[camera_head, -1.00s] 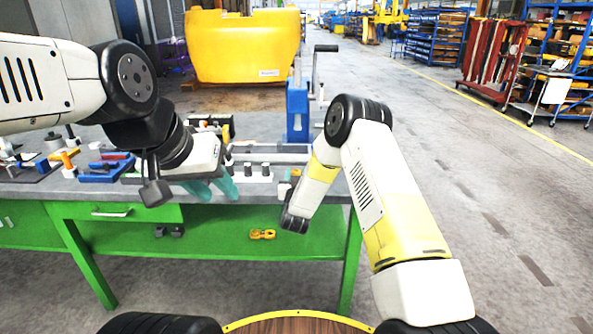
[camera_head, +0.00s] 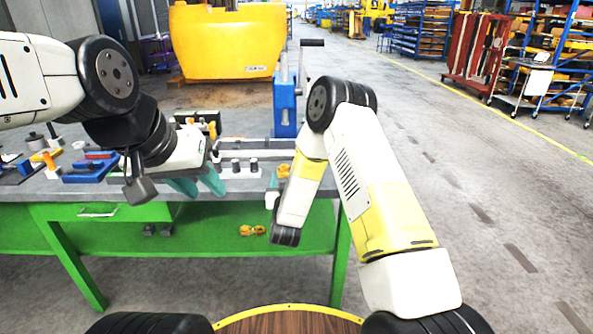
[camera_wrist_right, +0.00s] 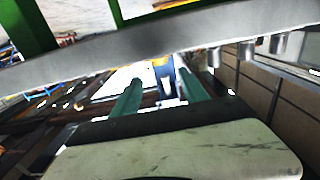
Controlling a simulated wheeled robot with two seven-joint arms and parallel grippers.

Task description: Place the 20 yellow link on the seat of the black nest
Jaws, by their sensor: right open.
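A yellow piece with two round openings (camera_head: 252,230), probably the yellow link, lies on the green lower shelf; its number is unreadable. A black fixture with yellow parts (camera_head: 207,118) stands at the back of the bench; I cannot tell if it is the black nest. My left gripper (camera_head: 198,187) has its teal fingers apart, with nothing visible between them, at the bench's front edge. My right gripper (camera_wrist_right: 160,82) shows in the wrist view with its teal fingers apart and empty, close to a long grey edge. In the head view my right forearm mostly hides it.
The grey bench top (camera_head: 120,196) on green legs carries blue and red tools (camera_head: 92,166) at left, a rail with dark pegs (camera_head: 240,170), and a blue press (camera_head: 285,105). A yellow tank (camera_head: 228,42) stands behind. The floor at right is open.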

